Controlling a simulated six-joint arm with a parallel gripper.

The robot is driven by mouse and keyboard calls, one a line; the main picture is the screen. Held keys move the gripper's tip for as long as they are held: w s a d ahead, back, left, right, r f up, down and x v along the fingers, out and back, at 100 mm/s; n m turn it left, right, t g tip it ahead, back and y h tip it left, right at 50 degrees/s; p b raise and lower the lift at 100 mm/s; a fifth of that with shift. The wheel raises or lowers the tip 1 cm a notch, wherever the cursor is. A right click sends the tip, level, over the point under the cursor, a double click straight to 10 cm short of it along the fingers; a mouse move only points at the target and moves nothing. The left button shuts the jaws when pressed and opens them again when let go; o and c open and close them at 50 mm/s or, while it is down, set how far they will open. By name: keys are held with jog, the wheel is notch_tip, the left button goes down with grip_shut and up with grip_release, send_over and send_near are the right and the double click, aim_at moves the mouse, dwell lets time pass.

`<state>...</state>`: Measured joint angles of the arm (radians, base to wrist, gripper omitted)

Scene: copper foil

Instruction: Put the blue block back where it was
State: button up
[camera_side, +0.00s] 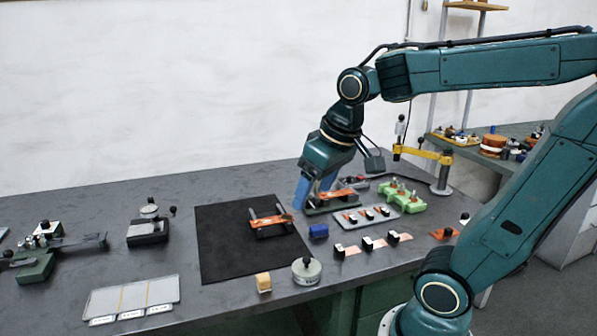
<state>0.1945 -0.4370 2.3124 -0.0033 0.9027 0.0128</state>
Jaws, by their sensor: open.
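The small blue block (318,231) sits on the grey table just right of the black mat's edge. Nothing is holding it. My gripper (312,199), with light blue fingers, is above and behind the block, pointing down and apart from it. It is open. It is close to a green-based fixture with an orange copper-coloured piece (340,196), and I cannot tell whether it touches it.
The black mat (225,255) bears another copper-coloured piece in a holder (268,222). A grey tray (392,216), green fixtures (402,195) and small black-and-white blocks (367,243) stand to the right. A wooden block (263,282) and round grey disc (306,270) are in front.

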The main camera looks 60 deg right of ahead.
jog(key=s+a+n+t, duration=0.1)
jog(key=s+a+n, duration=0.1)
jog(key=s+a, duration=0.2)
jog(key=shift+s+a+f+y, duration=0.35)
jog(key=shift+s+a+y, duration=0.05)
jog(key=shift+s, duration=0.95)
